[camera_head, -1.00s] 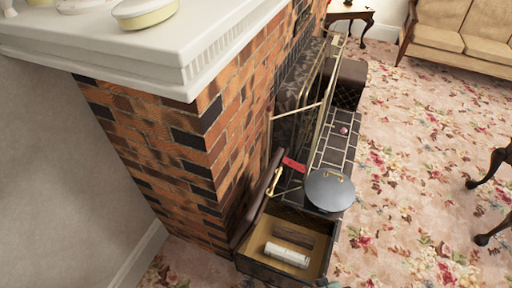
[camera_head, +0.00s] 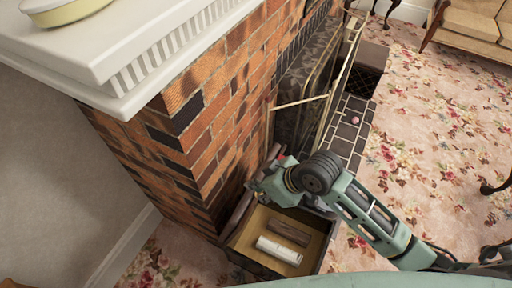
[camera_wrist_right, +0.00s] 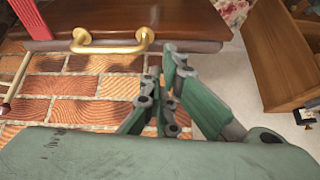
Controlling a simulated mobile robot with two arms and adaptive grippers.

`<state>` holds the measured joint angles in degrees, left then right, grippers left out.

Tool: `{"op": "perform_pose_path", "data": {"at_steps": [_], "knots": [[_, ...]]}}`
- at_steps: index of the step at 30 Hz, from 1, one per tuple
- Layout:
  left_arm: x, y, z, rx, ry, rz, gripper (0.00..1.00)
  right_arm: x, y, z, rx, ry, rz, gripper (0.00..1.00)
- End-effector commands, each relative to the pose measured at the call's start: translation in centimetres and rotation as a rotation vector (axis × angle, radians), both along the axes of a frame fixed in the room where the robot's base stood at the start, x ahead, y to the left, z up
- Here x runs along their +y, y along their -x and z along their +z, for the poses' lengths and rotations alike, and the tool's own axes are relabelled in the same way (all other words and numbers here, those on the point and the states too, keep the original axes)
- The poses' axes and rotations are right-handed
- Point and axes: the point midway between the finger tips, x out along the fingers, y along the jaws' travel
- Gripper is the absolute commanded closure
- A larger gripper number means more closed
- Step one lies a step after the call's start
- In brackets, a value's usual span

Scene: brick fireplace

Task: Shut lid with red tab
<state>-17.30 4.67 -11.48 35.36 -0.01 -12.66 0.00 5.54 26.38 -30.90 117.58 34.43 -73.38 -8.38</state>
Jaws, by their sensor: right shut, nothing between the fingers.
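The lid, dark brown wood, stands open at the brick side of the box (camera_head: 318,262); it fills the top of the right wrist view (camera_wrist_right: 170,18). A gold handle (camera_wrist_right: 112,42) is on the lid, and the red tab (camera_wrist_right: 38,20) is to its left. In the head view only a bit of the red tab (camera_head: 281,157) shows beside my arm. My right gripper (camera_head: 258,187) is at the lid, above the box's far end. In the wrist view its fingers (camera_wrist_right: 163,80) are shut and empty, just below the lid's edge and right of the handle. My left gripper is not in view.
A white roll (camera_head: 279,250) and a brown log (camera_head: 290,231) lie in the box. The brick chimney breast (camera_head: 190,150) rises close on the left. A brass fire screen (camera_head: 335,80) stands behind. Flowered carpet (camera_head: 440,150) is open to the right.

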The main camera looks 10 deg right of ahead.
Motion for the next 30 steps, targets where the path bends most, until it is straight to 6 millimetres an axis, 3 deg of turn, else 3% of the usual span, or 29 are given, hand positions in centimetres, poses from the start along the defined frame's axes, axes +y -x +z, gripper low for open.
{"op": "perform_pose_path", "data": {"at_steps": [8, 17, 23, 30], "knots": [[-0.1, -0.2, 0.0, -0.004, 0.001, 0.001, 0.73, -1.2, -4.7, 0.8, -0.024, 0.015, 0.093, 1.00], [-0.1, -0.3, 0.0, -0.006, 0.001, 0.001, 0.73, -5.9, -11.5, 3.1, -0.043, 0.029, 0.096, 1.00], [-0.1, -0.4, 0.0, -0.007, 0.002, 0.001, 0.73, -6.5, -12.8, 3.1, -0.043, 0.024, 0.085, 1.00], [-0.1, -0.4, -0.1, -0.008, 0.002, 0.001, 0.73, -4.7, -14.0, -0.1, -0.041, 0.025, 0.086, 1.00]]}}
